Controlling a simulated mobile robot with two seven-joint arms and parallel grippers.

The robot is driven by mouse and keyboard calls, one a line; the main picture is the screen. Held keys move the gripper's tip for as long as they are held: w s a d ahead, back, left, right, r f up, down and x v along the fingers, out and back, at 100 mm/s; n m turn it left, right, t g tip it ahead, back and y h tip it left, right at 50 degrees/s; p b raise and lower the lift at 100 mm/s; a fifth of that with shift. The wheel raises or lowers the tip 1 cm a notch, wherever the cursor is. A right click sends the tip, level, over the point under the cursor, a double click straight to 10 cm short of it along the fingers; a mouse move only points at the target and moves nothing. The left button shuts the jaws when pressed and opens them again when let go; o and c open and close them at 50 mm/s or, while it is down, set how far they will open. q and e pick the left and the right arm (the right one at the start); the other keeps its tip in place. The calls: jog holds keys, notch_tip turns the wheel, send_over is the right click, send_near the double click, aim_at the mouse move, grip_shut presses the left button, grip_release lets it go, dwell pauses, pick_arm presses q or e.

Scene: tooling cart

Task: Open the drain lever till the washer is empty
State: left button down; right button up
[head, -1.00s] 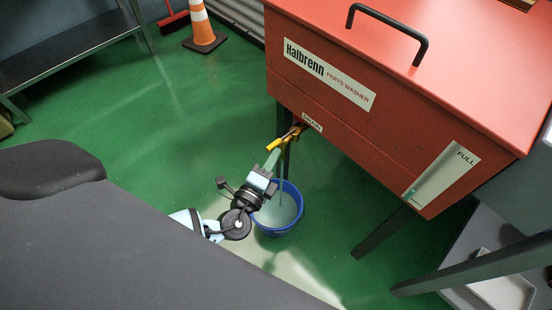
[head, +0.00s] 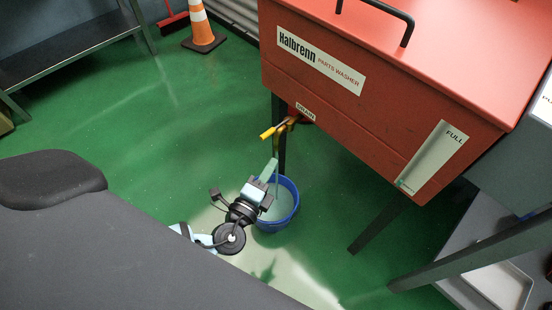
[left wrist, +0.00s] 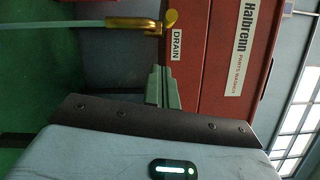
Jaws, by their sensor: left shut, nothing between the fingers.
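The red parts washer (head: 350,100) stands at the upper right. Its brass drain valve (head: 290,121) has a yellow lever (head: 268,133) sticking out to the left. In the left wrist view the lever (left wrist: 171,17) shows end-on beside the brass spout (left wrist: 135,25). A thin pale stream (left wrist: 60,24) runs from the spout, and it falls into the blue bucket (head: 291,212), which holds cloudy liquid. The level gauge (head: 432,157) shows green only near its bottom end. My left gripper (head: 270,168) is shut and empty, below and apart from the lever. My right gripper is out of view.
A grey lower shelf with a pale tray (head: 500,285) is at the lower right. An orange cone (head: 202,30) and a metal bench (head: 70,50) stand at the back left. The green floor between is clear.

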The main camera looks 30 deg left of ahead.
pick_arm(q)
jog(key=s, duration=0.6)
jog(key=shift+a+f, duration=0.2)
jog(key=shift+a, duration=0.25)
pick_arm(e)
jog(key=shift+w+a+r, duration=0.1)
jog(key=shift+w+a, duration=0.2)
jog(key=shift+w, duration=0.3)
pick_arm(q)
jog(key=shift+s, duration=0.15)
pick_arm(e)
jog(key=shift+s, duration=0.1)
